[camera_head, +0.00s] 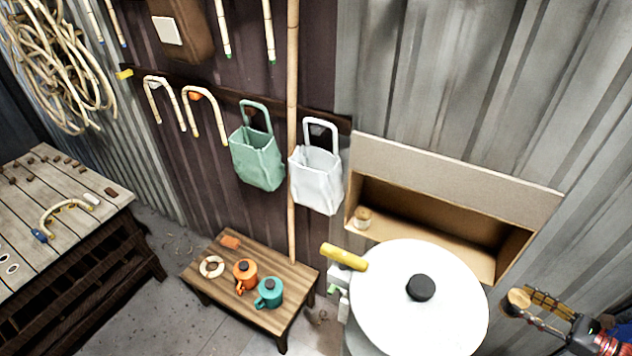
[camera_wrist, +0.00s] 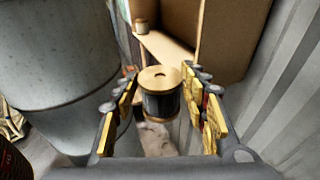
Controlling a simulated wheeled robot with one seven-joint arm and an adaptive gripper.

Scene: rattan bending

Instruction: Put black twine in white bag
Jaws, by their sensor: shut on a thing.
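My gripper (camera_head: 528,304) is at the lower right in the head view, to the right of the white round lid. It is shut on the black twine (camera_wrist: 160,104), a spool with a pale wooden end and dark winding. In the wrist view the spool sits upright between the yellow finger pads of my gripper (camera_wrist: 161,110). In the head view mostly the spool's wooden top (camera_head: 518,297) shows. The white bag (camera_head: 316,180) hangs by its handle on the wall, left of the cardboard box, well apart from my gripper. Its inside is mostly hidden.
An open cardboard box (camera_head: 455,165) on the wall holds another spool (camera_head: 362,217). A large drum with a white lid (camera_head: 400,310) stands between my gripper and the white bag. A green bag (camera_head: 257,158) hangs beside the white one. A low wooden table (camera_head: 215,287) holds two small kettles.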

